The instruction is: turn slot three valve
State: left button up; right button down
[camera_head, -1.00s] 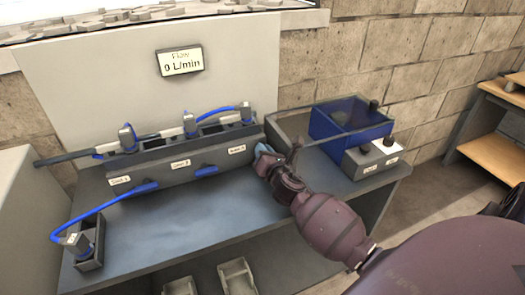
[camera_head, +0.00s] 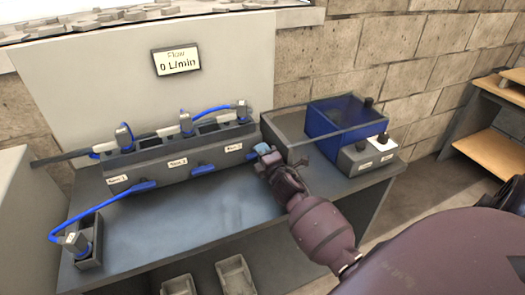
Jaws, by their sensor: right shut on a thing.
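The grey slot rack (camera_head: 165,170) stands on the bench, with white labels along its front. Blue valve handles for slot one (camera_head: 140,186) and slot two (camera_head: 203,167) lie roughly along its front face. My right gripper (camera_head: 266,155) is at the right end of the rack, just right of the third label (camera_head: 233,147). It is shut on the slot three valve handle (camera_head: 262,147), of which a little blue shows; the fingers hide most of it. The flow display (camera_head: 177,61) reads 0 L/min. My left gripper is not in view.
Another module stands in a holder (camera_head: 88,252) at front left. The bench front (camera_head: 200,220) is clear.

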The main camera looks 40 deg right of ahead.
jog(key=shift+f+m, duration=0.2)
jog(key=shift+m, duration=0.8)
jog(key=c, duration=1.1)
grip_release()
jog(key=shift+s, duration=0.1)
jog(key=v, duration=1)
jog(key=shift+s+p, duration=0.35)
jog(key=shift+p, duration=0.05)
